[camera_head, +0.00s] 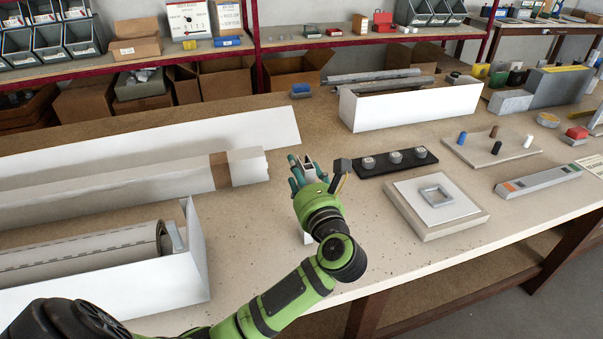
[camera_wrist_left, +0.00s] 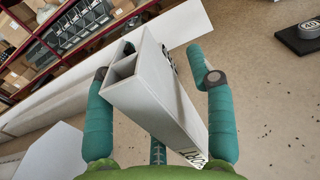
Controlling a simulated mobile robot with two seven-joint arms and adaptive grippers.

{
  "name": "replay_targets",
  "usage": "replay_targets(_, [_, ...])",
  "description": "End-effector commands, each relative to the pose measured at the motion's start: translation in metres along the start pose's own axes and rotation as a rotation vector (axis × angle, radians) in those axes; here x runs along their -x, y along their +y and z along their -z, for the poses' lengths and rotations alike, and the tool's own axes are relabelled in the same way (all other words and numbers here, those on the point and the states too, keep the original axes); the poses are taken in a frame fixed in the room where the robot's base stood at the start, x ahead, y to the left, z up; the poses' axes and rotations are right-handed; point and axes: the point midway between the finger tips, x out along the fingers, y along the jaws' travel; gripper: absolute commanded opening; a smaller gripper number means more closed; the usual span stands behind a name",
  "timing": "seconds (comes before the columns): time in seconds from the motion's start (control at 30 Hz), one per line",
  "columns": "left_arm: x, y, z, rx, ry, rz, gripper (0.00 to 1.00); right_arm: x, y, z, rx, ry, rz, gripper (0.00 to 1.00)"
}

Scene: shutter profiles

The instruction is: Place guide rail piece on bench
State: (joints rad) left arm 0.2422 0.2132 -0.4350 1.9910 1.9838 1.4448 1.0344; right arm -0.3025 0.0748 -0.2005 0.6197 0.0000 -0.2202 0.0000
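The guide rail piece (camera_wrist_left: 158,88) is a pale grey hollow profile with dark print on its side. In the left wrist view it lies between my left gripper's teal fingers (camera_wrist_left: 153,62), its open end towards the upper left. The left finger is close to it; bench shows between it and the right finger. I cannot tell whether any finger touches it. In the head view the left gripper (camera_head: 308,174) is over the middle of the bench (camera_head: 400,262), and a white part of the piece (camera_head: 307,238) shows below the wrist. My right gripper is out of view.
A long white box with a roll (camera_head: 95,250) and a long wrapped profile (camera_head: 110,195) lie to the left. A black strip with round pieces (camera_head: 397,161) and a square board (camera_head: 408,205) are to the right. A white box (camera_head: 412,108) stands behind. Bench near the front is clear.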

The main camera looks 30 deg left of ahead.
Motion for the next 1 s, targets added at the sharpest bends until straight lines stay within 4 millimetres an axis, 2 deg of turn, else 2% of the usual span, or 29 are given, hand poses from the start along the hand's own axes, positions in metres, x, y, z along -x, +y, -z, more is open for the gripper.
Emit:
replay_targets(0.3, [0.001, 0.000, -0.005, 0.000, 0.000, 0.000, 0.54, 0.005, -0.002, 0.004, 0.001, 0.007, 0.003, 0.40])
replay_targets(0.5, [0.039, -0.001, 0.002, 0.006, 0.006, 0.004, 0.54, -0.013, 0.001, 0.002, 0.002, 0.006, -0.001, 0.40])
replay_targets(0.8, [0.100, 0.000, 0.000, 0.004, 0.005, 0.001, 0.54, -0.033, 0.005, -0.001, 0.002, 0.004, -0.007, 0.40])
replay_targets(1.0, [0.118, 0.000, -0.003, 0.000, 0.001, 0.000, 0.54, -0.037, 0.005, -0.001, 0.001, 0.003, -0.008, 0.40])
